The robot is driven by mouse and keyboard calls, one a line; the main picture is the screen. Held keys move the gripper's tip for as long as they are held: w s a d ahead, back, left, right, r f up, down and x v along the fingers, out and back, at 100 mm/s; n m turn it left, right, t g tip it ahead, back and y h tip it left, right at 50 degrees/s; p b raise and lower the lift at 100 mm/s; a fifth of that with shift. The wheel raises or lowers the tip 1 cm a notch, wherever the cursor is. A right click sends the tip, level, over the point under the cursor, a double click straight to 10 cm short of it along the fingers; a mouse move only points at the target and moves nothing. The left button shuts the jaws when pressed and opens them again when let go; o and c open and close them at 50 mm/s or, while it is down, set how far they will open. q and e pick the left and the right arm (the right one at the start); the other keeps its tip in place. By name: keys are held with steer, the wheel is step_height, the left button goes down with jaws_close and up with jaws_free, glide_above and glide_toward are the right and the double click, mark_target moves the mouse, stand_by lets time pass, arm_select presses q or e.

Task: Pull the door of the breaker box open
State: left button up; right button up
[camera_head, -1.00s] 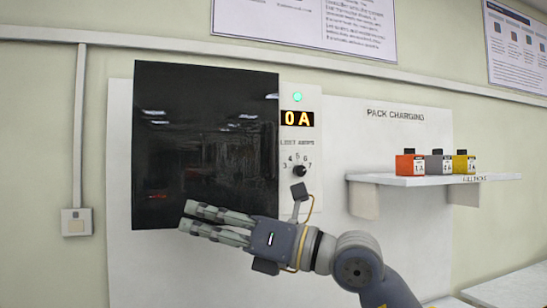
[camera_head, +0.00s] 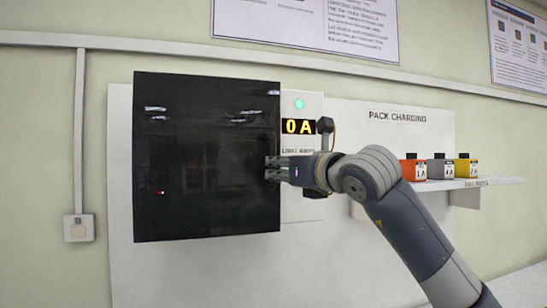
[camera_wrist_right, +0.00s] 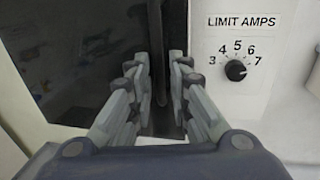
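The breaker box door (camera_head: 205,130) is a glossy black panel on the wall, and it looks closed. Its right edge also shows in the right wrist view (camera_wrist_right: 75,60), where a dark vertical strip (camera_wrist_right: 160,45) runs along it. My right gripper (camera_head: 271,168) is at the door's right edge, below the amp display. In the wrist view its fingers (camera_wrist_right: 160,85) are apart, one on each side of the dark strip. I cannot tell whether they touch it. My left gripper is not in view.
The "0 A" display (camera_head: 298,126) and green light (camera_head: 299,104) are right of the door. The limit amps knob (camera_wrist_right: 236,70) is close to my right fingers. A shelf (camera_head: 455,184) with orange, grey and yellow blocks stands further right. The wall left of the door is mostly clear.

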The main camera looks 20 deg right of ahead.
mark_target(275, 168)
steer(key=shift+p+x, duration=0.5)
steer(key=shift+x, duration=1.05)
steer(key=shift+c, duration=0.5)
jaws_close()
steer(key=shift+s, duration=0.1)
